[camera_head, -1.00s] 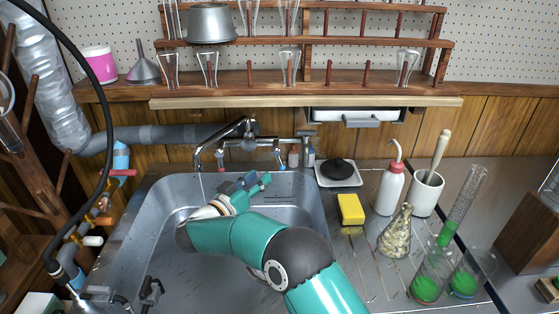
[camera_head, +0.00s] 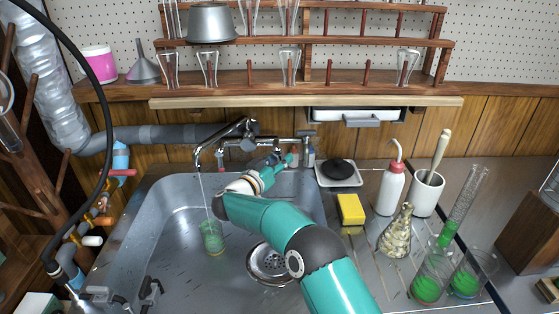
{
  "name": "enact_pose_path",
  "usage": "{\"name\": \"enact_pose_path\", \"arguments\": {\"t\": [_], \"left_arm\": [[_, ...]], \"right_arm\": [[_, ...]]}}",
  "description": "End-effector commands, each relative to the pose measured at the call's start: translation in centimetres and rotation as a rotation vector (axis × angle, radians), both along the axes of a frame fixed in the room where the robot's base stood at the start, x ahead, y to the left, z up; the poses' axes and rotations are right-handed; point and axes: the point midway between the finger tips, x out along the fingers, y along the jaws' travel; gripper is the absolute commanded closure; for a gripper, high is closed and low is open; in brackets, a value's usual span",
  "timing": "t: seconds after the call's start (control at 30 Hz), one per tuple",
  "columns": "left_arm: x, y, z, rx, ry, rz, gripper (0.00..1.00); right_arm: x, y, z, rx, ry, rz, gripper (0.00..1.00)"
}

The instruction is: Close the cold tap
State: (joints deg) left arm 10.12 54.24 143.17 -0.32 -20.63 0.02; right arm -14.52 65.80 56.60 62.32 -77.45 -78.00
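The metal faucet (camera_head: 240,127) is mounted on the wall behind the sink (camera_head: 150,215). A thin stream of water runs from its spout into a greenish glass (camera_head: 211,238) in the sink. The cold tap, on the right side of the faucet, is largely hidden behind my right gripper (camera_head: 287,160). The teal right arm comes in from the bottom right and crosses the sink. Its fingertips are at or very near the cold tap; I cannot tell whether they touch it or how far apart they are. My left gripper is not in view.
A drain (camera_head: 268,262) lies under my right arm. Right of the sink stand a yellow sponge (camera_head: 351,209), a white squeeze bottle (camera_head: 390,188), a white mortar with pestle (camera_head: 427,194) and glassware with green contents (camera_head: 427,287).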

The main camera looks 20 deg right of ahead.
Motion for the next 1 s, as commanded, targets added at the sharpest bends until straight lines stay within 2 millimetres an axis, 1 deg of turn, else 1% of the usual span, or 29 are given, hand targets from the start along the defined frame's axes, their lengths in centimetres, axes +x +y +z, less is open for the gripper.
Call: {"name": "enact_pose_path", "arguments": {"t": [0.03, 0.17, 0.2, 0.43, 0.53, 0.6, 0.7, 0.8, 0.9, 1.0], "left_arm": [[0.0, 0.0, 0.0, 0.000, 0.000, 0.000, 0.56], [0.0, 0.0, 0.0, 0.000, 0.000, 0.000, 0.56], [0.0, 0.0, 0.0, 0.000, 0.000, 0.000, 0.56], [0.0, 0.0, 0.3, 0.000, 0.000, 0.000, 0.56], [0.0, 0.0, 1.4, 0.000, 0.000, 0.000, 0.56], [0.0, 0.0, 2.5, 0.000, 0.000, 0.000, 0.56], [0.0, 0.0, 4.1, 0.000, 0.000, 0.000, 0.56], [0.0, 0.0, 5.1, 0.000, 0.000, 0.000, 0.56], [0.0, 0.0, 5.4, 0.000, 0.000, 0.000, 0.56], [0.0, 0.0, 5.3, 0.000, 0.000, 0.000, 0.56]], "right_arm": [[0.0, 0.0, 0.0, 0.000, 0.000, 0.000, 0.71], [0.0, 0.0, 0.0, 0.000, 0.000, 0.000, 0.93], [0.0, 0.0, 0.0, 0.000, 0.000, 0.000, 1.00], [0.0, 0.1, 0.2, 0.007, -0.002, 0.001, 1.00], [0.1, 0.2, 0.5, 0.047, -0.012, 0.003, 1.00], [0.1, 0.4, 0.7, 0.095, -0.026, 0.003, 1.00], [0.2, 0.6, 0.7, 0.179, -0.049, 0.003, 1.00], [0.2, 0.8, 0.5, 0.251, -0.069, 0.003, 1.00], [0.2, 0.9, 0.2, 0.293, -0.083, 0.002, 1.00], [0.2, 0.9, -0.1, 0.306, -0.088, 0.001, 1.00]]}}
